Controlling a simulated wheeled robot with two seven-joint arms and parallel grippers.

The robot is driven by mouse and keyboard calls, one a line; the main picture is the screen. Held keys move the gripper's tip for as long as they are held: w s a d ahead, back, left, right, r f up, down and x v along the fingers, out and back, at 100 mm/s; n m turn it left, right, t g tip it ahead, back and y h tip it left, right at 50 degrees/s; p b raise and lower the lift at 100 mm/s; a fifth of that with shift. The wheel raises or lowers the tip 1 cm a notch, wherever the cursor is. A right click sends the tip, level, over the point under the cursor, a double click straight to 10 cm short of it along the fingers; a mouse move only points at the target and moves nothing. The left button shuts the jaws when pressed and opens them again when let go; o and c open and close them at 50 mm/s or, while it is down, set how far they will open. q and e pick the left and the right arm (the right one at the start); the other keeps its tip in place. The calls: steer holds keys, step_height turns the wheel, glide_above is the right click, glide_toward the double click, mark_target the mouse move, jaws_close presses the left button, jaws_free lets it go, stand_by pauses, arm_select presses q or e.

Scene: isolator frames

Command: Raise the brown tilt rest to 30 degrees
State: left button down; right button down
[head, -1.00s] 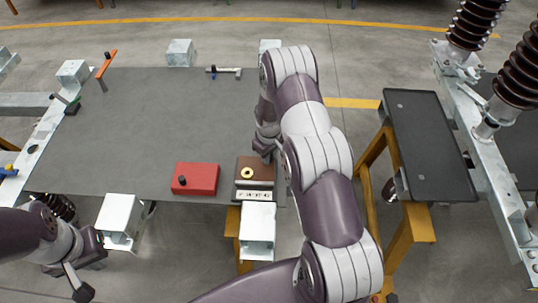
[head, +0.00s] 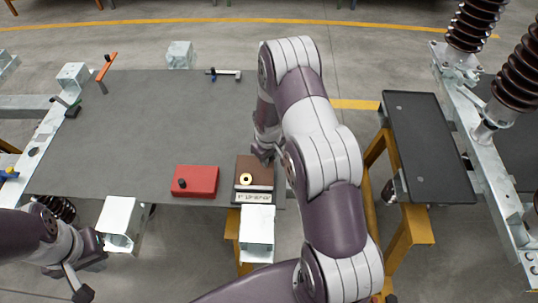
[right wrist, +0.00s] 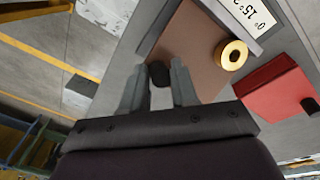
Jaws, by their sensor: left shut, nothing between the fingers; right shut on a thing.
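The brown tilt rest (head: 255,172) sits at the front right edge of the grey table, with a brass ring (head: 246,179) on it and a white scale strip (head: 258,197) along its near side. In the right wrist view the brown plate (right wrist: 195,50) lies ahead of the fingers; part of the strip (right wrist: 250,15) reads 0 and 15. My right gripper (head: 263,153) is at the rest's far edge, shut on a small black knob (right wrist: 160,74). The rest's exact angle cannot be read. My left gripper (head: 98,252) is shut and empty, low at the left, away from the rest.
A red block (head: 195,181) with a black knob stands just left of the rest. A white box-shaped bracket (head: 257,232) is in front of it, another (head: 120,222) at front left. The middle of the grey table (head: 160,120) is clear. A dark side table (head: 428,145) stands right.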

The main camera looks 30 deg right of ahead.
steer(key=shift+s+a+f, duration=0.15)
steer(key=shift+s+a, duration=0.05)
steer(key=shift+s, duration=0.25)
steer(key=shift+s+a+f, duration=0.1)
steer(key=shift+s+a, duration=0.05)
steer(key=shift+s, duration=0.25)
steer(key=c, duration=1)
jaws_free()
steer(key=shift+c, duration=0.2)
steer(key=shift+o, duration=0.3)
steer(key=shift+a+r, duration=0.1)
steer(key=shift+a, duration=0.05)
steer(key=shift+r, duration=0.2)
steer(key=shift+w, duration=0.25)
steer(key=shift+r, duration=0.15)
steer(key=shift+r, duration=0.3)
step_height(320, 180, up, 12)
steer(key=s+b, duration=0.1)
steer(key=shift+s+a, duration=0.2)
steer(key=shift+a, duration=0.15)
